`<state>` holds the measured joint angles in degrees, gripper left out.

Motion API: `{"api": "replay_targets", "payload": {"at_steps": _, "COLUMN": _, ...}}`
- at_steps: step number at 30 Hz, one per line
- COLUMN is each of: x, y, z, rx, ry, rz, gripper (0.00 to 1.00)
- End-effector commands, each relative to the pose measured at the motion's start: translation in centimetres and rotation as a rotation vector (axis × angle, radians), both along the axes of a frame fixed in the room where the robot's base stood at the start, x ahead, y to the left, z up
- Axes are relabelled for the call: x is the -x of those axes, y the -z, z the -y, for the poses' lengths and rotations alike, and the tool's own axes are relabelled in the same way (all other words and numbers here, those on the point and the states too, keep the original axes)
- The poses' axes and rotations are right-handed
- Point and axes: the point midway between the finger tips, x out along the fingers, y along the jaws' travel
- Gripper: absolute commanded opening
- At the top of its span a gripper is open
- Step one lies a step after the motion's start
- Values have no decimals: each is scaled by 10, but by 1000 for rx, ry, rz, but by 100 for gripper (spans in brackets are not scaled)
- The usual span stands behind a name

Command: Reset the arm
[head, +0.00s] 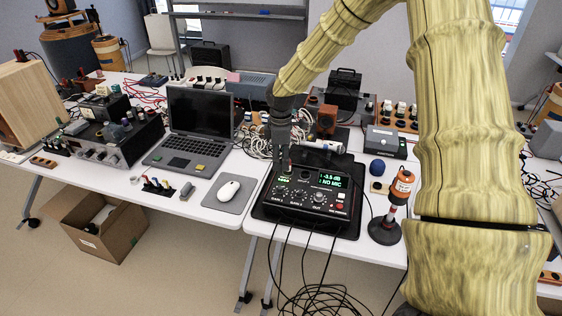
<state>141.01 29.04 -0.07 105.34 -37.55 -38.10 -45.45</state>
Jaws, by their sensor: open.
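My arm comes in from the right, arches over the table and points down at its far end. My gripper (284,165) is dark and small in the head view, at the back left of a black audio box (308,203) with knobs and green displays. It is open. Its fingertips overlap the box's upper left part; I cannot tell whether they touch it. I see nothing held between them.
White tables (205,208) carry a laptop (192,125), a white mouse (229,191) on a grey pad, and an orange-topped device on a black stand (385,231). Tangled cables lie behind the box; black cables hang off the front. A cardboard box (98,222) stands on the floor.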

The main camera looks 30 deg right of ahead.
Motion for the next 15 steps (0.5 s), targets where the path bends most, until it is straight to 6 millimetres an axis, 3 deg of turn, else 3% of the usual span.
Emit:
{"api": "replay_targets", "payload": {"at_steps": 11, "x": 0, "y": 0, "z": 0, "rx": 0, "ry": 0, "rz": 0, "gripper": 43}}
{"api": "replay_targets", "payload": {"at_steps": 15, "x": 4, "y": 11, "z": -8, "rx": -9, "ry": 14, "rz": -3, "gripper": 43}}
